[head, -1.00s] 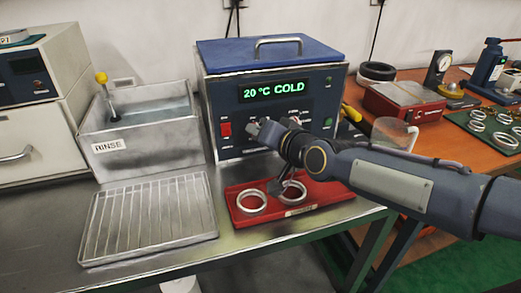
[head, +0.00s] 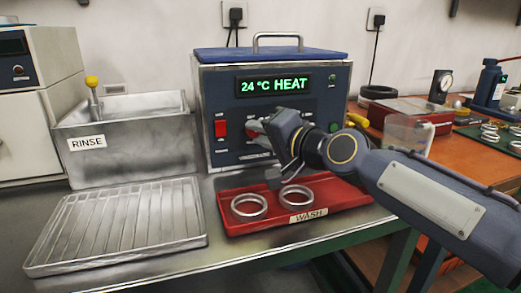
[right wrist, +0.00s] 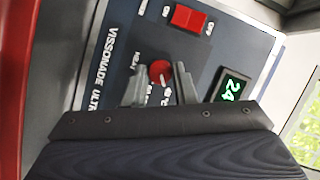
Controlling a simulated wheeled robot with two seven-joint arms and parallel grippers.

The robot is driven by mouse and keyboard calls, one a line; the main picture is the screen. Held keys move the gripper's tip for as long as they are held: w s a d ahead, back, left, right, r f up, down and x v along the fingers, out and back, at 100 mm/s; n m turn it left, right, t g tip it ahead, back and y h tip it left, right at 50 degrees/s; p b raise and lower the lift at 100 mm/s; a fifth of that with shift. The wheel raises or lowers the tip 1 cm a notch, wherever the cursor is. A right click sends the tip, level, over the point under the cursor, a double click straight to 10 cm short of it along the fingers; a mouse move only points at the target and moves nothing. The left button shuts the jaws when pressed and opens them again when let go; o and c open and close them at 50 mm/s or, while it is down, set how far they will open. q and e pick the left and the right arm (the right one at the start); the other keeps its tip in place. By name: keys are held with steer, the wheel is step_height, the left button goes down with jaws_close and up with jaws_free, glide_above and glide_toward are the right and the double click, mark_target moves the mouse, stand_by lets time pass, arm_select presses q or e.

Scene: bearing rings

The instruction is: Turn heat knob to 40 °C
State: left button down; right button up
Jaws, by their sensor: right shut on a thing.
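The blue-fronted cleaner (head: 225,142) stands at the back of the bench. Its display (head: 273,85) reads 24 °C HEAT in green. My right gripper (head: 262,127) reaches its front panel and hides most of the knob area. In the right wrist view, the red heat knob (right wrist: 160,73) sits between the two fingers of my right gripper (right wrist: 160,82), which is shut on it. A green 24 on the display (right wrist: 233,87) shows there too. My left gripper is not in view.
A red rocker switch (head: 221,128) is left of the knob. A red WASH tray (head: 345,195) with two metal rings (head: 249,207) lies in front, below my right arm. A rinse tank (head: 120,150) and wire rack (head: 115,228) are at left.

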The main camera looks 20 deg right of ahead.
steer(key=shift+f+b, duration=0.15)
steer(key=shift+b, duration=0.25)
steer(key=shift+m, duration=0.3)
steer(key=o, duration=1)
steer(key=p+v, duration=0.1)
steer(key=v, duration=0.7)
steer(key=shift+w, duration=0.1)
